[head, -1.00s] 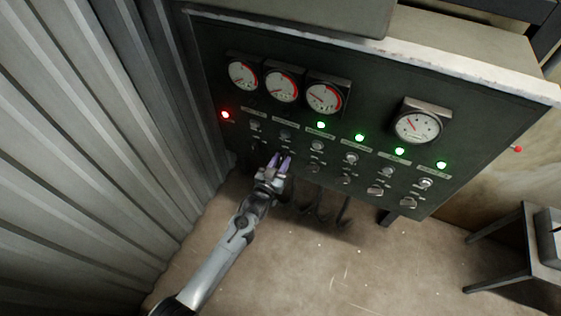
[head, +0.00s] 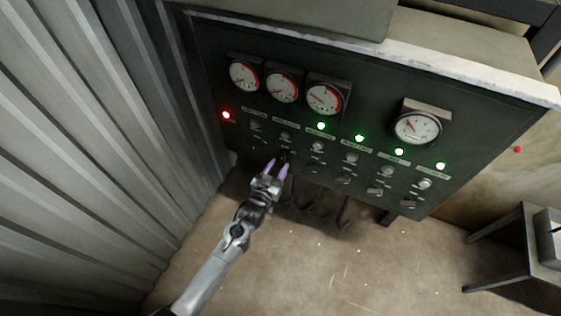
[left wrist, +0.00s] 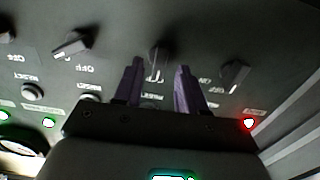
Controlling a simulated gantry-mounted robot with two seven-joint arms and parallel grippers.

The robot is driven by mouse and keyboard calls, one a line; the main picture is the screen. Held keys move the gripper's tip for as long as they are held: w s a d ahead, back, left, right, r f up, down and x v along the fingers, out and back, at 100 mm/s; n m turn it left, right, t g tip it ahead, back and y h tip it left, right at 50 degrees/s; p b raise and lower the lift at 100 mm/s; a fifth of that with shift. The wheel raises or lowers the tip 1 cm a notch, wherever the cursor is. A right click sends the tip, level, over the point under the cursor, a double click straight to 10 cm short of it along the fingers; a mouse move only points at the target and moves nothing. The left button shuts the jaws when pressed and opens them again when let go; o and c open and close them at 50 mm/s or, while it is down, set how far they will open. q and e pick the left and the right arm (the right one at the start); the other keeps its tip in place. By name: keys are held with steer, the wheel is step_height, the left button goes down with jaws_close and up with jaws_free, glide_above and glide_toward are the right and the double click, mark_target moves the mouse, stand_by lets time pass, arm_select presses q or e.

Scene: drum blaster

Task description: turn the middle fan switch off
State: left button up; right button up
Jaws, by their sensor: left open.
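The dark control panel (head: 375,110) carries a row of rotary switches along its lower part. My left gripper (head: 277,164) is at the lower left of the panel, open, in front of the second switch from the left. In the left wrist view its two purple fingers (left wrist: 160,82) point at the panel, one to each side of that switch (left wrist: 157,62). The fingers look apart from the switch, and nothing is between them in grip. In that view its handle looks roughly upright. The switch's label is partly hidden. My right gripper is not in view.
Neighbouring switches sit close by, one on the left (left wrist: 73,43) and one on the right (left wrist: 235,72) in the wrist view. A red light (head: 226,114) and several green lights (head: 321,125) glow. Corrugated wall (head: 90,140) stands close on the left; the floor below is open.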

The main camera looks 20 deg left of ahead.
arm_select(q)
steer(key=s+p, duration=0.1)
steer(key=s, duration=0.7)
steer(key=shift+a, duration=0.25)
steer(key=s+f+g, duration=0.1)
steer(key=s+f, duration=0.3)
steer(key=s, duration=0.1)
steer(key=s+r+g, duration=0.3)
steer(key=s+g, duration=0.1)
steer(key=s, duration=0.4)
steer(key=s+a+r+m+g+y, duration=0.1)
steer(key=s+r+g, duration=0.2)
steer(key=s+g, duration=0.3)
steer(key=s+r+g, duration=0.3)
steer(key=s, duration=0.6)
step_height(320, 180, up, 30)
steer(key=p, duration=3.1)
steer(key=shift+s+a+r, duration=0.2)
steer(key=shift+s, duration=0.2)
